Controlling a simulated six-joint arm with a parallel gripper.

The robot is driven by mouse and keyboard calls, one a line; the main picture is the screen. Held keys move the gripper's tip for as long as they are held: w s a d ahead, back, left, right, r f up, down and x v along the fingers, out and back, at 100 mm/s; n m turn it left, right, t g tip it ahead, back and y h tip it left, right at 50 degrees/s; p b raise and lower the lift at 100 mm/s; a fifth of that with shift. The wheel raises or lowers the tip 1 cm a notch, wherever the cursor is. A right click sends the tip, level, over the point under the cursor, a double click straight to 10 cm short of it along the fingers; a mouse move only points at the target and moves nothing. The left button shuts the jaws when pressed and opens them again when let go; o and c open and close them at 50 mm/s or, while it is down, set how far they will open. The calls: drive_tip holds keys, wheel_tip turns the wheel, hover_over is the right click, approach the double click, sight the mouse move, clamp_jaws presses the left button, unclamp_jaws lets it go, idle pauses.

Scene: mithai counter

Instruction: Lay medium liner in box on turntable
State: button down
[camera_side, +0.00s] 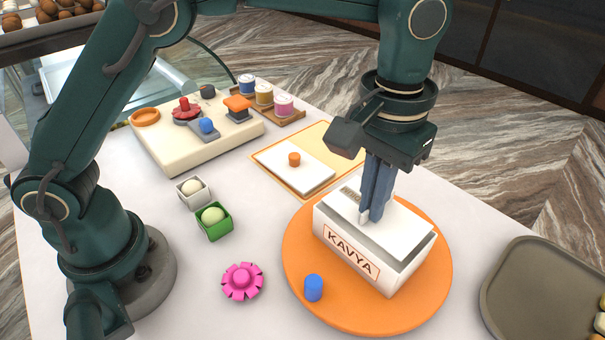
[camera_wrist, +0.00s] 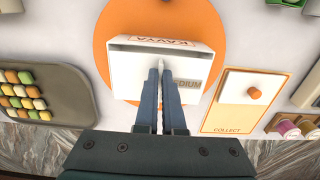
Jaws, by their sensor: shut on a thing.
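An orange turntable (camera_side: 300,255) carries a white open-topped box marked KAVYA (camera_side: 345,253). A white liner (camera_side: 400,222), with part of a MEDIUM label showing (camera_wrist: 190,83), lies flat at the box's mouth. My gripper (camera_side: 368,215) points down over the box, shut on a small white tab of the liner. The fingertips also show over the box in the wrist view (camera_wrist: 158,66). I cannot tell how deep the liner sits or whether it touches the box floor.
A blue peg (camera_side: 313,288) stands on the turntable's front edge. A white panel with an orange knob (camera_side: 294,159) lies on the orange COLLECT mat (camera_side: 325,137). A grey sweets tray (camera_side: 535,290) is at right. A pink flower-shaped piece (camera_side: 242,281) and small cups (camera_side: 214,222) are left.

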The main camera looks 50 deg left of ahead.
drive_tip(key=shift+f, duration=0.45)
idle(0.7)
drive_tip(key=shift+f, duration=0.45)
idle(0.3)
drive_tip(key=c, duration=0.9)
unclamp_jaws()
drive_tip(key=shift+c, duration=0.2)
drive_tip(key=shift+n+t+h, duration=0.3)
drive_tip(key=shift+n+t, duration=0.4)
drive_tip(key=shift+t, duration=0.1)
drive_tip(key=a+r, duration=0.1)
drive_tip(key=r, duration=0.1)
drive_tip(key=a+r, duration=0.2)
drive_tip(key=w+a+r, duration=0.1)
drive_tip(key=r, duration=0.2)
drive_tip(key=shift+a, duration=0.3)
drive_tip(key=s+a+r+t, duration=0.4)
drive_tip(key=s+a, duration=0.6)
drive_tip(key=a, duration=0.1)
drive_tip(key=s+a+f+m, duration=0.1)
drive_tip(key=s+f, duration=0.2)
drive_tip(key=f, duration=0.2)
drive_tip(key=shift+s+a, duration=0.2)
drive_tip(key=shift+s, duration=0.2)
